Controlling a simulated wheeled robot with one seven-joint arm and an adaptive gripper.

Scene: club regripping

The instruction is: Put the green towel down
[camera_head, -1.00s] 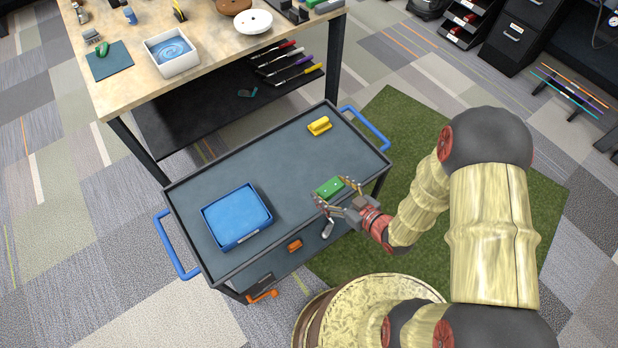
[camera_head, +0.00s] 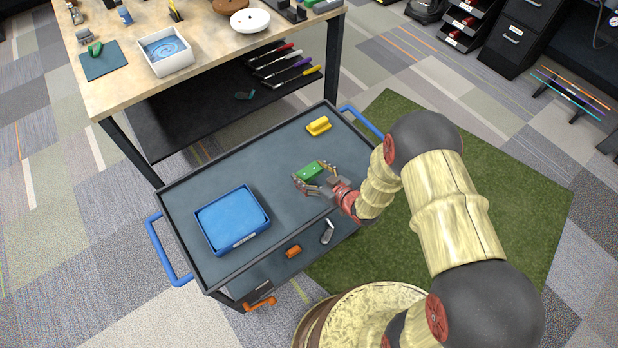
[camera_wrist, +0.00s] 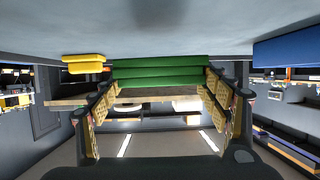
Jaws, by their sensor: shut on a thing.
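The green towel (camera_head: 309,171) is a small folded block in the head view. My gripper (camera_head: 315,180) is shut on it, over the right half of the cart's dark grey top (camera_head: 265,150). In the wrist view the folded green towel (camera_wrist: 160,72) lies across between the two fingers of my gripper (camera_wrist: 160,90), its layers showing. It is close to the grey cart surface; I cannot tell whether it touches it.
A yellow folded towel (camera_head: 318,126) lies toward the back right of the cart. A blue tray (camera_head: 232,219) stands on the left. An orange object (camera_head: 293,251) and a grey tool (camera_head: 327,232) are near the front. The cart top between tray and towel is clear.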

